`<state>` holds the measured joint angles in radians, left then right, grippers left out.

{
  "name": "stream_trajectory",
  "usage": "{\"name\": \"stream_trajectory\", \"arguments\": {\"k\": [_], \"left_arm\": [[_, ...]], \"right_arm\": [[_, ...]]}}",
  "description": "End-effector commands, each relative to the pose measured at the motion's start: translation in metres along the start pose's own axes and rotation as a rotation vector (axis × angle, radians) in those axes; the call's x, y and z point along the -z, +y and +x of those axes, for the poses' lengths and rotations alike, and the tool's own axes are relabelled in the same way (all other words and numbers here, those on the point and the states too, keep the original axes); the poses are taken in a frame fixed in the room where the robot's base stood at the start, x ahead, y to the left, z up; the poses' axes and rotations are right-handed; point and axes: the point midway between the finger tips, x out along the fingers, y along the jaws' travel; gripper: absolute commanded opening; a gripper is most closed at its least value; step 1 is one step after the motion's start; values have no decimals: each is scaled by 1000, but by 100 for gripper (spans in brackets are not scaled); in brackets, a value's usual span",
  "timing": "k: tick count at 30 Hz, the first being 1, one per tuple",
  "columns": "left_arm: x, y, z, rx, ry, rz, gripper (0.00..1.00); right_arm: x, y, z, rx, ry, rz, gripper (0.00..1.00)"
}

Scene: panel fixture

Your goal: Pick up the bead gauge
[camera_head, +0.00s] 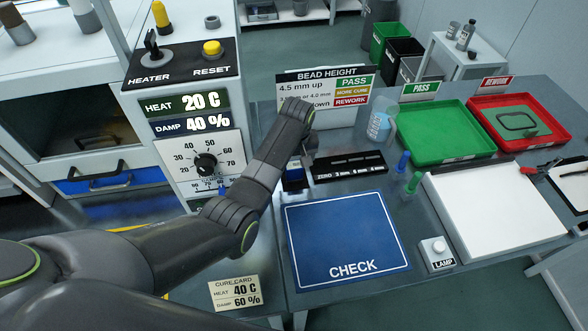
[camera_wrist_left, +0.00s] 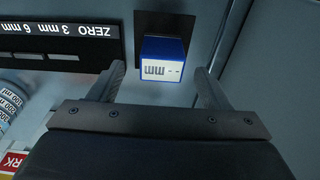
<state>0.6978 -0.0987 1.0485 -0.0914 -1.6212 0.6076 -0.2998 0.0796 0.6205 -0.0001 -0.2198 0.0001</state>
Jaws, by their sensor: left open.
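The bead gauge appears to be the small blue box with a pale "mm" display (camera_wrist_left: 163,62), on a black square pad in the left wrist view. In the head view it (camera_head: 294,183) shows partly behind my left arm, beside the black block marked ZERO, 3 mm, 6 mm. My left gripper (camera_wrist_left: 159,84) is open, one finger on each side of the gauge's near end. The gauge is not gripped; I cannot tell the height gap. In the head view my left gripper (camera_head: 308,160) is mostly hidden by its own wrist. My right gripper is not in view.
The black step block (camera_head: 346,165) stands right of the gauge. A blue CHECK mat (camera_head: 345,240) lies in front. A clear bottle (camera_head: 381,120), the BEAD HEIGHT sign (camera_head: 325,88), and green (camera_head: 440,133) and red (camera_head: 520,120) trays stand behind. The control panel (camera_head: 195,130) is left.

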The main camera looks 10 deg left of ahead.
Motion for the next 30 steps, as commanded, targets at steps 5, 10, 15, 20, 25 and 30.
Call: {"name": "stream_trajectory", "arguments": {"k": [5,10,15,20,25,30], "left_arm": [[0,-2,23,2,-3,0,71],[0,-2,34,0,-1,0,71],[0,-2,35,0,0,0,71],[0,-2,35,0,0,0,62],[0,-2,35,0,0,0,40],[0,-2,35,0,0,0,18]], "right_arm": [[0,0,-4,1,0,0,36],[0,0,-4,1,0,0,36],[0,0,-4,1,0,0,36],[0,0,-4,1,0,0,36],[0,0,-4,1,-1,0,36],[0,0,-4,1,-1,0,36]]}}
